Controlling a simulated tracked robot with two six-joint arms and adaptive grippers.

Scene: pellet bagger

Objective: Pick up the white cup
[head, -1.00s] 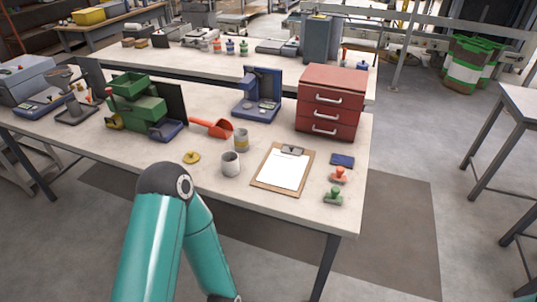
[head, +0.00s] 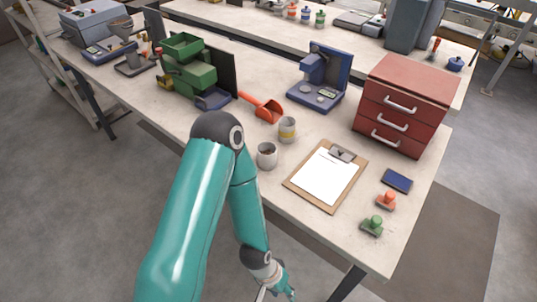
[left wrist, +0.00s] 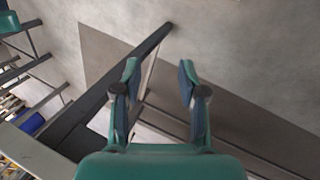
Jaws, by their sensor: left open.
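The white cup (head: 267,157) stands upright near the front edge of the workbench (head: 240,112), with something dark inside it. A second pale cup with a yellow band (head: 288,130) stands just behind it to the right. My left gripper (head: 284,291) is low at the bottom of the head view, in front of the bench and well apart from the white cup. In the left wrist view my left gripper (left wrist: 159,82) is open and empty, with floor and a dark table leg beyond its fingers. My right gripper is not in view.
A clipboard (head: 324,178) lies right of the cups, with a green stamp (head: 372,226) and a red stamp (head: 386,200) farther right. A red scoop (head: 266,109) lies behind the cups. A red drawer cabinet (head: 405,100) stands at the back right.

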